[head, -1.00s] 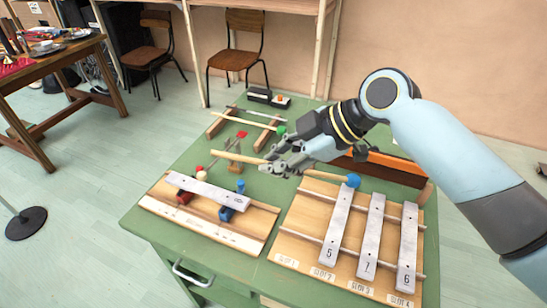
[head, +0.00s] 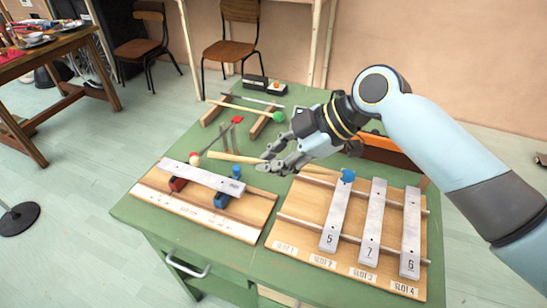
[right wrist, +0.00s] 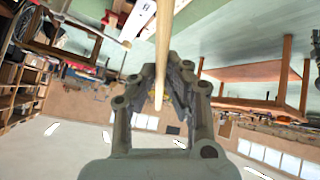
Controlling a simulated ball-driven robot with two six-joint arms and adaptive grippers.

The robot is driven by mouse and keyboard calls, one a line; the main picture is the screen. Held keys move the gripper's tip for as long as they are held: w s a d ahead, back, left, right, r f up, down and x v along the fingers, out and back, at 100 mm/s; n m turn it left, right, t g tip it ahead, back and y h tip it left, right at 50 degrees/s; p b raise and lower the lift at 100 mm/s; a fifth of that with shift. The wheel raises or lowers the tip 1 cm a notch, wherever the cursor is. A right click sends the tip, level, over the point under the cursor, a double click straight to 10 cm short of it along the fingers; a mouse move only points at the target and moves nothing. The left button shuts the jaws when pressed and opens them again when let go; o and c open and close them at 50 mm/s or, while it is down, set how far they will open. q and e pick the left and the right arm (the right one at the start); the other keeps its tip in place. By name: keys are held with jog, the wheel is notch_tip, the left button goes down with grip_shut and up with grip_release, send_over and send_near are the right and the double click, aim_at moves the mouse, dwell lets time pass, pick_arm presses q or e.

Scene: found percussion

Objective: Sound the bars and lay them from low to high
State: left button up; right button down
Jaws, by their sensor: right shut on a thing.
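My right gripper (head: 276,163) is shut on the wooden handle of a blue-headed mallet (head: 235,157). The handle also shows between the fingers in the right wrist view (right wrist: 163,60). Its blue head (head: 348,176) appears over the far end of the bar marked 5 (head: 334,216). The bars marked 7 (head: 373,222) and 6 (head: 411,232) lie to its right on the rack (head: 290,222), above slots 3 and 4; slot 1 is bare. Another metal bar (head: 202,178) rests across red and blue supports on the left stand (head: 160,201). My left gripper is out of view.
A green-headed mallet (head: 278,117) lies across wooden rails at the back of the green table (head: 190,142). A red-headed stick (head: 237,120) lies nearer. A black box (head: 255,82) and an orange-brown object (head: 385,150) stand behind. Green tabletop shows between them.

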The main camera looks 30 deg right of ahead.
notch_tip(320, 180, down, 7)
jog(key=d+t+y+b, duration=0.1)
jog(key=d+y+b, duration=0.1)
jog(key=b, duration=0.7)
jog(key=r+p, duration=0.4)
jog(key=r, duration=0.1)
jog(key=r+p, duration=0.1)
jog(key=r, duration=0.2)
jog(key=shift+s+a+p, duration=0.15)
jog(key=shift+s+p, duration=0.15)
jog(key=shift+p, duration=0.1)
jog(key=shift+f, duration=0.2)
